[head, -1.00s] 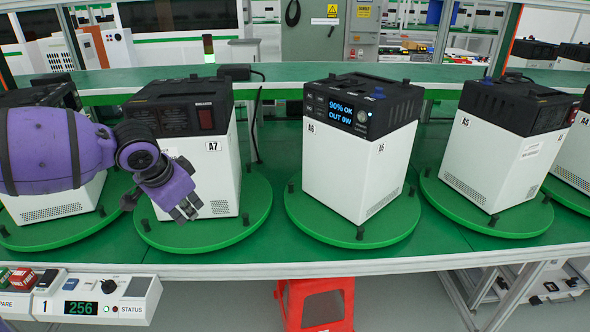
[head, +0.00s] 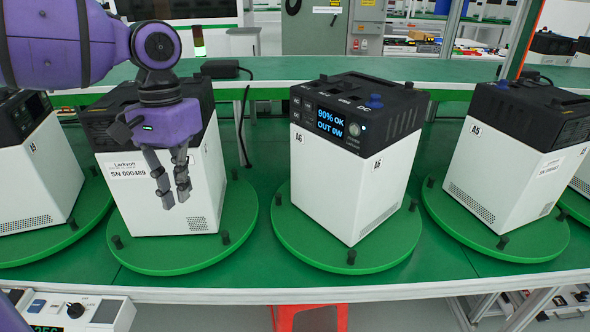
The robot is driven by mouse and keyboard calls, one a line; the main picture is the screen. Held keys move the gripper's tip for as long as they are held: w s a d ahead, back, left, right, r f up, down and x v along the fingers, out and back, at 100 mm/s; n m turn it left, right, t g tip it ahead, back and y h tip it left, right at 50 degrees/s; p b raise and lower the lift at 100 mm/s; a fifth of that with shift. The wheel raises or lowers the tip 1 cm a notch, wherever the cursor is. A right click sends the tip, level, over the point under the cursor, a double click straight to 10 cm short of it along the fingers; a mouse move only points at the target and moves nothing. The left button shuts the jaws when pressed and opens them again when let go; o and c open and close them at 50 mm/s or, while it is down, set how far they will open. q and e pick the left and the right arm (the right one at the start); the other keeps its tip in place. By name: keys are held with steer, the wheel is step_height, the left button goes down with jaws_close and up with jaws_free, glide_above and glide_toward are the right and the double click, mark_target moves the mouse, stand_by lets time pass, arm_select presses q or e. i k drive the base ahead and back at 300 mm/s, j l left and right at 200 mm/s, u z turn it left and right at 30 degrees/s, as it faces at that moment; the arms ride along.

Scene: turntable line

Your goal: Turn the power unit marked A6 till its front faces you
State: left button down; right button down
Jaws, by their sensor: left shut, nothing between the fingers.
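The power unit marked A6 (head: 335,180) stands upright on a round green turntable (head: 300,245) in the middle of the head view. It has a white body and a black top. Its lit screen (head: 330,123), reading 90% OK and OUT 0W, is on the side turned toward me and to the left. A corner points roughly toward me, and a second side faces right. My left gripper (head: 172,197) is shut and empty, with its fingers pointing down. It appears in front of the unit to the left, apart from A6. My right gripper is not in view.
A white unit with a Larkvon label (head: 122,195) stands on the turntable to the left, partly hidden by my left gripper. Unit A5 (head: 490,165) stands on the right turntable. A control box (head: 80,310) is at bottom left. A red stool (head: 310,318) is below the table.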

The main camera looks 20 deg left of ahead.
mark_target(393, 241)
steer(key=i, duration=1.55)
